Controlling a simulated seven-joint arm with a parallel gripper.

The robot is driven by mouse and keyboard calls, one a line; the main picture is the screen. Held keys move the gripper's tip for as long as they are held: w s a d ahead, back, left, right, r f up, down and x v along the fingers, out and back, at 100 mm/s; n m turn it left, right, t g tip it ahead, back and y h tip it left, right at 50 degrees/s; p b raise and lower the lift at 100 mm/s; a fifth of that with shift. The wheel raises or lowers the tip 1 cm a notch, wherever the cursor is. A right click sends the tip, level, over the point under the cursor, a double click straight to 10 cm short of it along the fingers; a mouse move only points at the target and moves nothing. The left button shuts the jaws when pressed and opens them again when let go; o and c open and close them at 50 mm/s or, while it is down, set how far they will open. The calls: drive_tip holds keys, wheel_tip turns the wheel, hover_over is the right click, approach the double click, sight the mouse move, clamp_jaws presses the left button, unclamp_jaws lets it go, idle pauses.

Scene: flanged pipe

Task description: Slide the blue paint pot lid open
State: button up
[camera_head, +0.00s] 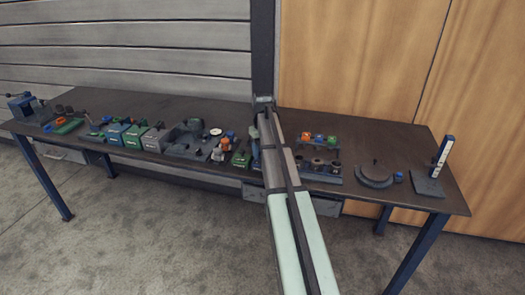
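I cannot pick out a blue paint pot or its lid for certain; the things on the bench are small here. A blue box-like container (115,131) stands left of the middle, beside a green one (134,137) and a grey one (154,139). My arm rises from the bottom and reaches over the middle of the bench. My gripper is hidden behind the arm, so its fingers do not show.
The long dark bench (400,140) has blue legs. A vise-like blue device (22,106) stands at the far left. A dark half-round piece (374,178) and an upright blue-white gauge (443,152) stand at the right. The back strip and right back are mostly clear.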

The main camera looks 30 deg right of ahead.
drive_tip(key=shift+c, duration=0.4)
clamp_jaws()
idle(0.4)
